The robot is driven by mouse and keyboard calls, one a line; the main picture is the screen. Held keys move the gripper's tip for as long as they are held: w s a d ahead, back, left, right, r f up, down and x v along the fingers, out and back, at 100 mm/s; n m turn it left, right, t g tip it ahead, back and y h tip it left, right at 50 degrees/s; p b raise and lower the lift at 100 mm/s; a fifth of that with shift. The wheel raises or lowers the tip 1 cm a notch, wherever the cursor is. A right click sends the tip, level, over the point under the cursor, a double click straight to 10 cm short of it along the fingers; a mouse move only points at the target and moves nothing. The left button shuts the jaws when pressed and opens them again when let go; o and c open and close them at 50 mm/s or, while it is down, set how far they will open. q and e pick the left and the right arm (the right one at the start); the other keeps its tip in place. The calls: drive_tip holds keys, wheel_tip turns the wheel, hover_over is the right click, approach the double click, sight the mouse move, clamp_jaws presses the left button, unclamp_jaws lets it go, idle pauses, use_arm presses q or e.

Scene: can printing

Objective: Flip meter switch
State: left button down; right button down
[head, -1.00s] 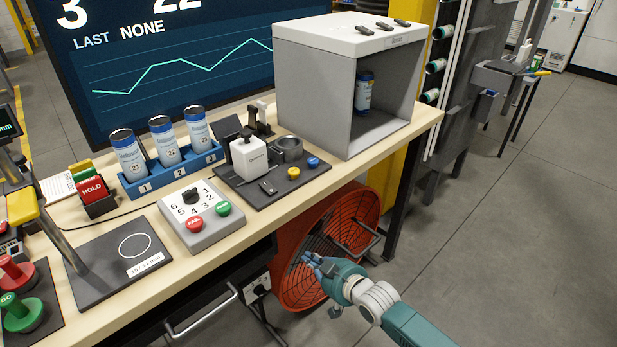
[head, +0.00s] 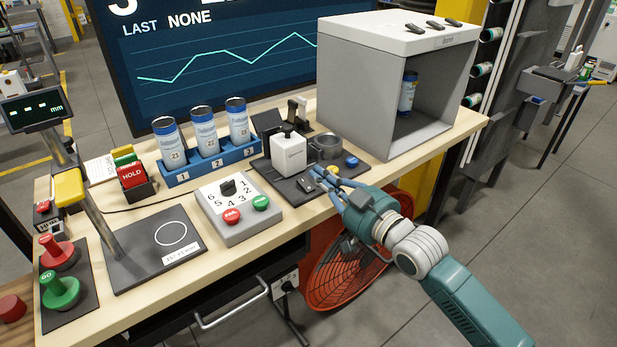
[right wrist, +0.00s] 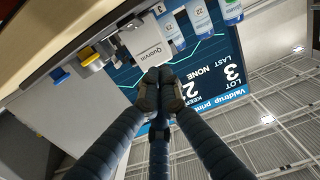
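A white meter box (head: 289,155) with a black top stands on a dark tray (head: 265,172) on the bench; it also shows in the right wrist view (right wrist: 147,38), lettered "Quorvin". A small dark switch-like piece (head: 305,185) lies on the tray in front of the box. My right gripper (head: 322,176) is at the tray's front right edge, beside that piece; I cannot tell whether it touches. In the right wrist view its fingertips (right wrist: 160,84) are drawn together, with nothing visible between them. My left gripper is not in view.
A grey box with a dial and red and green buttons (head: 235,208) sits left of the tray. A blue rack (head: 210,165) holds three cans behind it. A grey open-front cabinet (head: 361,102) stands right. An orange fan (head: 345,285) is below the bench edge.

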sight(307, 188)
drive_tip(key=x, duration=0.4)
drive_tip(key=shift+w+a+f, duration=0.15)
drive_tip(key=shift+w+f, duration=0.05)
drive_tip(key=shift+f, duration=0.4)
drive_tip(key=shift+w+a+f, duration=0.15)
drive_tip(key=shift+w+f, duration=0.05)
drive_tip(key=shift+f, duration=0.4)
drive_tip(key=shift+w+a+f, duration=0.1)
drive_tip(key=shift+w+f, duration=0.05)
drive_tip(key=shift+f, duration=0.65)
